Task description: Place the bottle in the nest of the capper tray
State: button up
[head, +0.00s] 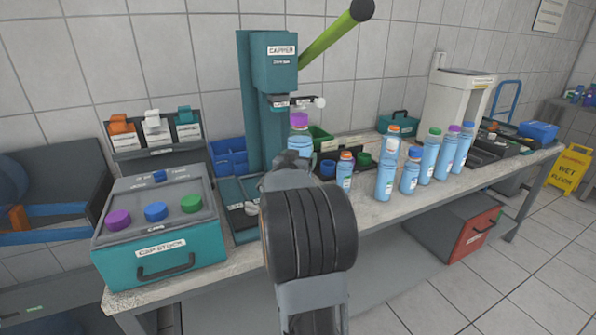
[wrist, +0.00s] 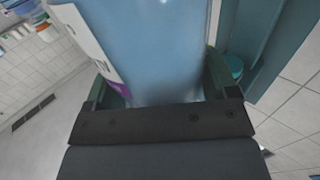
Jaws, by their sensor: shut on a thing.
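My gripper (head: 286,165) is shut on a light blue bottle (head: 300,143) with a purple cap and holds it upright in front of the capper. In the wrist view the bottle (wrist: 160,45) fills the space between the dark green fingers, and a white label with a purple mark shows on its left side. I cannot see the nest clearly.
The teal cap stock box (head: 165,240) with purple, blue and green caps stands left of the capper. Several capped blue bottles (head: 425,160) stand on the bench to the right. A green lever (head: 335,33) rises from the capper. A blue bin (head: 230,157) sits behind.

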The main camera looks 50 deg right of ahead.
jog(key=shift+w+d+f+b, duration=0.1)
jog(key=shift+w+f+b, duration=0.15)
jog(key=shift+f, duration=0.75)
jog(key=shift+w+d+f+b, duration=0.15)
jog(key=shift+w+f, duration=0.1)
jog(key=shift+f, duration=0.75)
jog(key=shift+a+f, duration=0.1)
jog(key=shift+f, duration=0.1)
jog(key=o, duration=1.4)
jog(key=shift+f, duration=0.1)
jog(key=shift+c, duration=0.2)
jog(key=shift+s+a+r, duration=0.1)
jog(key=shift+a+r, duration=0.1)
jog(key=v, duration=1.1)
jog(key=shift+s+a, duration=0.15)
jog(key=shift+a, duration=0.15)
